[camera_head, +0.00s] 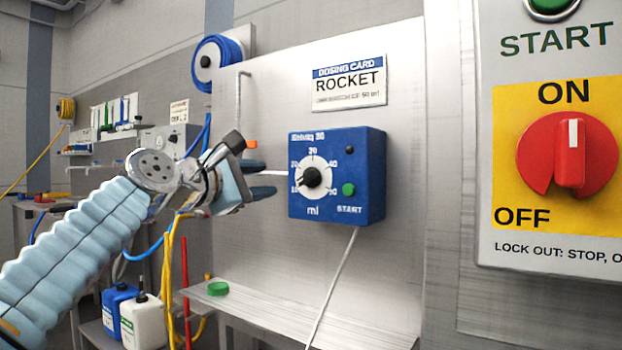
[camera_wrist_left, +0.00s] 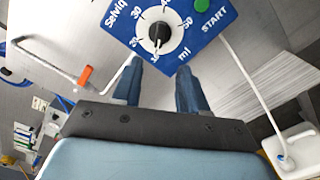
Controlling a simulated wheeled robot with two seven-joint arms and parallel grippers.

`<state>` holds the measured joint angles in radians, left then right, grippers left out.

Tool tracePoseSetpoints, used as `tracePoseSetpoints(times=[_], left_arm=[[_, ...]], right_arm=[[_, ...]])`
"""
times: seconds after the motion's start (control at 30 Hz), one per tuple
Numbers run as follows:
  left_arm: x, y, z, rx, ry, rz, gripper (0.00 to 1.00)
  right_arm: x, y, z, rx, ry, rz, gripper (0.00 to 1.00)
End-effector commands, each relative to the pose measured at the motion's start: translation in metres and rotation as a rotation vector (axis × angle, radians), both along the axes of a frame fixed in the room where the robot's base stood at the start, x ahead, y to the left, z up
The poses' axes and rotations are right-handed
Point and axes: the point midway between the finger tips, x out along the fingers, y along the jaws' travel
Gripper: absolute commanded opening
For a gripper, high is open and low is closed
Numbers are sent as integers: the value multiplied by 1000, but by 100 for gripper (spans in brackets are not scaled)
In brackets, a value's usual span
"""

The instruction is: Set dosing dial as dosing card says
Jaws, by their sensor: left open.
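The pointer faces lower left, toward the low end of the ml scale. The dosing card (camera_head: 348,84) above reads ROCKET; its small line is blurred but seems to end in 50 ml. My left gripper (camera_head: 268,180) is open and empty, just left of the box, fingers toward it. In the left wrist view the knob (camera_wrist_left: 160,32) lies beyond the gap between the two blue fingertips (camera_wrist_left: 159,82), apart from them.
A green START button (camera_head: 348,189) is right of the knob. A large red ON/OFF switch (camera_head: 567,153) is on the panel at right. A metal rod with an orange tip (camera_wrist_left: 85,74) is left of my fingers. A shelf (camera_head: 290,312) with a green cap (camera_head: 218,288) lies below.

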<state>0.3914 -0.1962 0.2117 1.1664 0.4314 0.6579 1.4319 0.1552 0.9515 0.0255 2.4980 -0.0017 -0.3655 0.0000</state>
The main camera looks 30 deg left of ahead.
Motion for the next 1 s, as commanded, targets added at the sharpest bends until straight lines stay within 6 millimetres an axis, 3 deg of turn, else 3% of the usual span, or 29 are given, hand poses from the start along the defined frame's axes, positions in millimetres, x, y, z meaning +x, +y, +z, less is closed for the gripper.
tracePoseSetpoints(times=[0.6, 0.8, 1.0], left_arm=[[120, -9, 2, -1, 3, -2, 43], [133, -10, 0, -1, 1, -1, 43], [134, -10, -1, 0, 0, 1, 43]], right_arm=[[-1, 3, 45, 6, 3, 9, 43], [-1, 4, 49, 8, 3, 10, 43], [-1, 4, 48, 8, 3, 10, 43]])
